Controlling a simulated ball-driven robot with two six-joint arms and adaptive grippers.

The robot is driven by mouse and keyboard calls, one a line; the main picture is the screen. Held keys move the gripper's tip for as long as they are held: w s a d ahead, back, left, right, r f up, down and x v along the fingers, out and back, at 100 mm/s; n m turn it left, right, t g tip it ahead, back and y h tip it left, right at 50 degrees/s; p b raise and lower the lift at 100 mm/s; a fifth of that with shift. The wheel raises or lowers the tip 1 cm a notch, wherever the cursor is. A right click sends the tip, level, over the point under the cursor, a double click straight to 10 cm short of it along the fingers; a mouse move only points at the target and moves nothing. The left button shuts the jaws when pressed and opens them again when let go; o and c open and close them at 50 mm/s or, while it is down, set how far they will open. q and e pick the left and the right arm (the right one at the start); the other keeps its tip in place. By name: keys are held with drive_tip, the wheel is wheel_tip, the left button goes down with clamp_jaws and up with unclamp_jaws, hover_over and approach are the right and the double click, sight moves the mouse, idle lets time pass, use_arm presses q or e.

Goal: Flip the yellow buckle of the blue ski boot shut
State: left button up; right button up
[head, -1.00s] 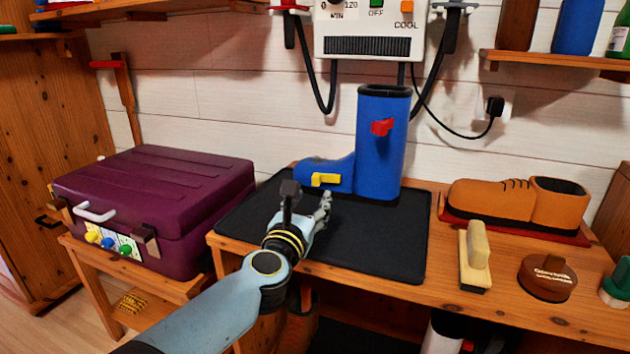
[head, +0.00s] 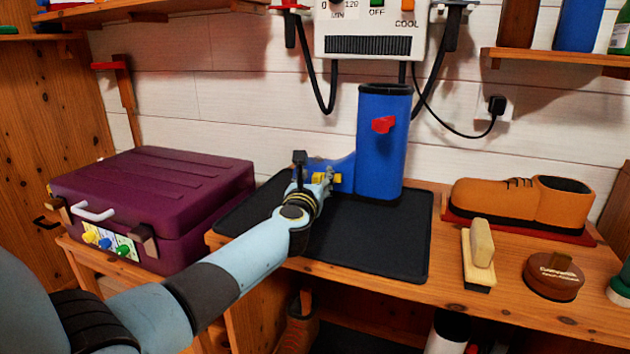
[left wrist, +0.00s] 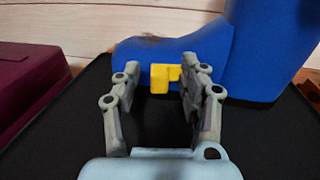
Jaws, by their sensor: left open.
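The blue ski boot (head: 380,150) stands upright on the black mat (head: 370,240), its toe pointing left. A red buckle (head: 383,124) is on its shaft. The yellow buckle (head: 336,179) is low on the foot, partly hidden by my left gripper (head: 314,172) in the head view. In the left wrist view my left gripper (left wrist: 158,84) is open, and the yellow buckle (left wrist: 163,76) shows between its fingertips, nearer the right finger. Nothing is clasped; whether a finger touches the buckle I cannot tell. My right gripper is not in view.
A purple case (head: 150,205) stands left of the bench. A dryer unit (head: 370,30) with hoses hangs above the boot. The mat's front is clear.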

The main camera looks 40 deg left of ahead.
use_arm(q)
drive_tip(key=shift+c, duration=0.7)
clamp_jaws()
drive_tip(key=shift+w+a+f+m+t+h+b, duration=0.15)
drive_tip(key=shift+a+m+t+h+b, duration=0.15)
drive_tip(key=shift+a+m+h+b, duration=0.25)
drive_tip(key=shift+w+m+h, duration=0.1)
drive_tip(key=shift+m+h, duration=0.25)
drive_tip(key=shift+h, duration=0.3)
drive_tip(key=shift+w+d+h, duration=0.1)
drive_tip(key=shift+h, duration=0.2)
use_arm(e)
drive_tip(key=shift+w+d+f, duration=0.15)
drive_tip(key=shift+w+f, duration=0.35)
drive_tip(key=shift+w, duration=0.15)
